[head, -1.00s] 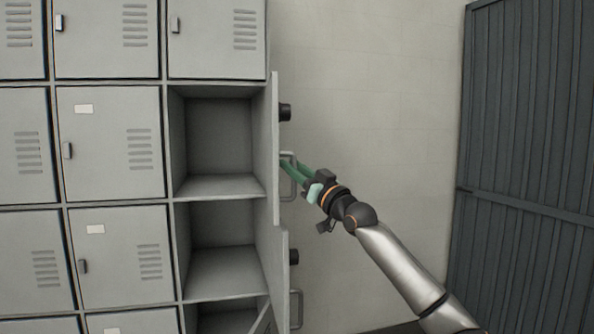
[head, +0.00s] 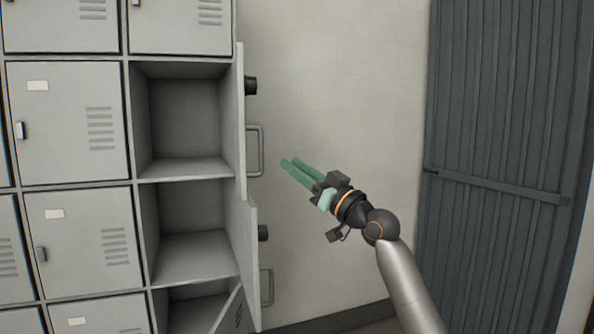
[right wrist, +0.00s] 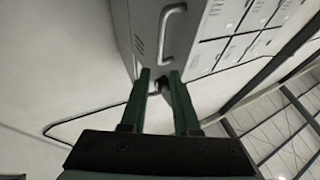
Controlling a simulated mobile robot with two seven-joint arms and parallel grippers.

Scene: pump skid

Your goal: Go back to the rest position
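My right gripper (head: 290,163), with green fingers, is in the middle of the head view, in front of the pale wall. It is apart from the open upper locker door (head: 241,125) and its bar handle (head: 256,151), which are to its left. In the right wrist view the two fingers (right wrist: 160,80) stand apart with nothing between them, and the door handle (right wrist: 172,38) shows beyond their tips. My left gripper is in neither view.
Grey lockers (head: 72,125) fill the left side. A lower locker door (head: 250,262) also stands open, with its own handle (head: 267,286). A dark ribbed metal door (head: 495,150) is at the right. Bare wall (head: 340,90) lies between.

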